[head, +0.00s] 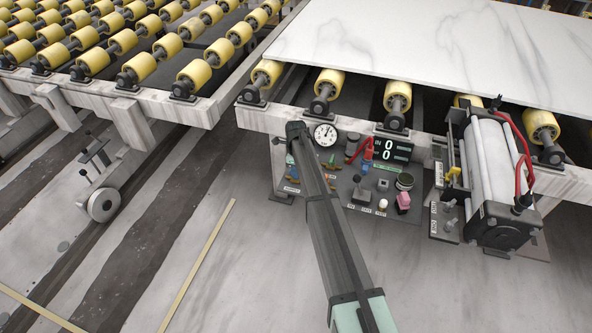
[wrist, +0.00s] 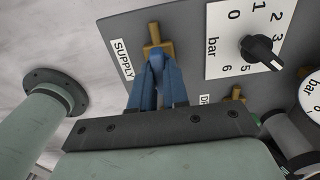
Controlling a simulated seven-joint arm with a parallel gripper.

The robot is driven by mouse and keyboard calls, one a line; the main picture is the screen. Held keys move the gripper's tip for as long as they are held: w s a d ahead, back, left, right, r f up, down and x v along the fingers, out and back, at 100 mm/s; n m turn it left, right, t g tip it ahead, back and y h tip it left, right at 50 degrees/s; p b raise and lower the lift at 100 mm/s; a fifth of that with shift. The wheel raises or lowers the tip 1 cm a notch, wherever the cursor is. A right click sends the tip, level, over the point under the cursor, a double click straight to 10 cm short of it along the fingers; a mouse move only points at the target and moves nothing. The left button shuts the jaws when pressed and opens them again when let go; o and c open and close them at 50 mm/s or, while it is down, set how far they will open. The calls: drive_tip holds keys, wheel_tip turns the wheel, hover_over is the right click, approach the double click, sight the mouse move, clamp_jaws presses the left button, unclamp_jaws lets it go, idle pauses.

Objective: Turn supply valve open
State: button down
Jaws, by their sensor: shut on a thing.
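The supply valve (wrist: 155,36) is a brass-coloured fitting on a grey panel, beside a white label reading SUPPLY. It is in the upper middle of the wrist view. My gripper (wrist: 156,62) has blue fingers that come together at the valve and are shut on it. The fingers hide the part of the valve between them, so I cannot tell its handle's exact angle.
A bar dial with a black knob (wrist: 262,52) sits right of the valve. A second brass valve (wrist: 237,93) is below the dial.

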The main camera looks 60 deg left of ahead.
idle(0.4)
drive_tip(key=c, duration=1.1)
unclamp_jaws()
drive_tip(key=shift+r, duration=0.1)
wheel_tip(320, 180, up, 14)
drive_tip(key=shift+f, duration=0.15)
